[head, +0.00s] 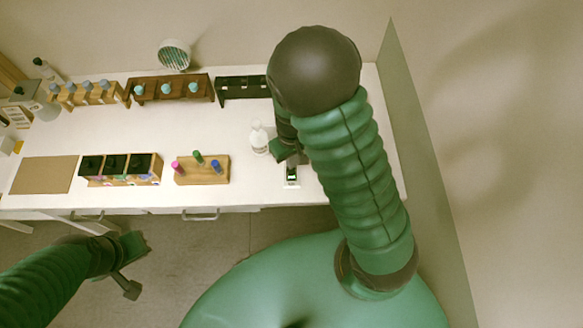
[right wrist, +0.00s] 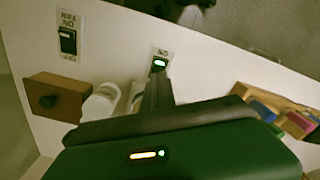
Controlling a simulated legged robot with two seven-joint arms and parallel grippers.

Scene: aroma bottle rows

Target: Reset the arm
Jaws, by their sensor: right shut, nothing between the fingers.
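My right arm runs from my green body up to a dark joint, then down to the right gripper (head: 291,158) over the right part of the white table (head: 240,120). In the right wrist view the right gripper (right wrist: 157,80) is shut and empty. Its fingertips appear close to a small switch (right wrist: 159,64) with a green light. Touching or apart, I cannot tell. The switch also shows in the head view (head: 292,174). My left gripper (head: 138,268) hangs empty in front of the table's front edge.
A white bottle (head: 259,138) stands left of the right gripper. A wooden block (head: 202,173) holds coloured vials. A box with black compartments (head: 120,168) and a brown mat (head: 45,174) lie further left. Bottle racks (head: 170,89) and a round fan (head: 174,54) stand behind.

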